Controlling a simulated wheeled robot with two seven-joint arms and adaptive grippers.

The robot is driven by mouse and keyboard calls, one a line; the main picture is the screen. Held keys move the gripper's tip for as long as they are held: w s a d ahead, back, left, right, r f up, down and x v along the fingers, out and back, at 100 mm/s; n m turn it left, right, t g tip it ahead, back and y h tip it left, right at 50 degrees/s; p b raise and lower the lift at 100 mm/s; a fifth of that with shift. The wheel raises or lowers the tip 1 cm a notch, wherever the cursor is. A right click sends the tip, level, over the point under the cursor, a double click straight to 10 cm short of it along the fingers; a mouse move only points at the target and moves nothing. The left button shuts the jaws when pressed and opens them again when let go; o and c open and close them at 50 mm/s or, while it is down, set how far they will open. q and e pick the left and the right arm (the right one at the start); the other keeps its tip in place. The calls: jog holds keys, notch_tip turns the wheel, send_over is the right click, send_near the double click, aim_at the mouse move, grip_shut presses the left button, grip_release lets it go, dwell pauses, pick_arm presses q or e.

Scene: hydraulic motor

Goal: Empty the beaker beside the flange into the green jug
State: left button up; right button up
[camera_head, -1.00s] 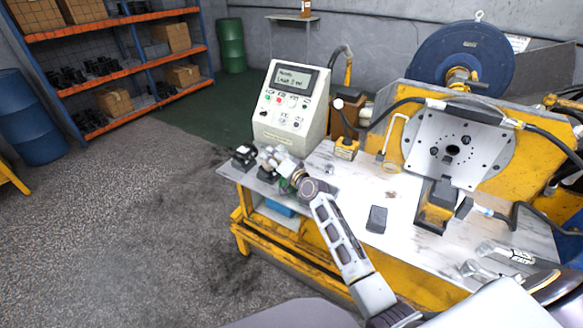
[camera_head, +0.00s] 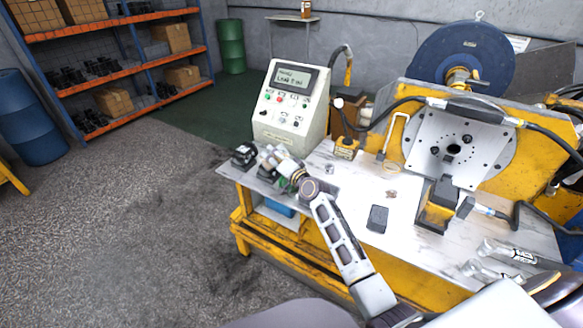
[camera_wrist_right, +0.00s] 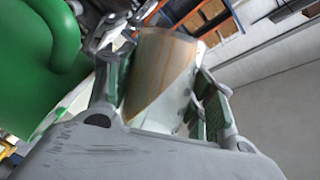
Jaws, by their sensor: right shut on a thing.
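My right gripper (camera_head: 274,160) is at the left end of the bench, on an arm reaching in from the lower right. In the right wrist view its two fingers (camera_wrist_right: 158,100) are shut on the beaker (camera_wrist_right: 168,62). The beaker is clear and holds amber-brown liquid, whose edge runs diagonally across it. The green jug (camera_wrist_right: 38,55) fills the left of the wrist view, close beside the gripper. In the head view the arm and gripper mostly hide it. I cannot tell whether liquid is flowing. The grey flange plate (camera_head: 430,138) is on the yellow machine.
A control box (camera_head: 290,108) with a display stands behind my right gripper. Black parts (camera_head: 243,155) lie at the bench's left end. A dark block (camera_head: 377,218) and silver tools (camera_head: 505,252) lie on the bench. The bench top between box and block is fairly clear.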

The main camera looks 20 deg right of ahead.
jog(key=shift+d+m+t+b, duration=0.15)
jog(key=shift+m+t+b, duration=0.45)
jog(key=shift+m+b, duration=0.85)
dwell(2.6)
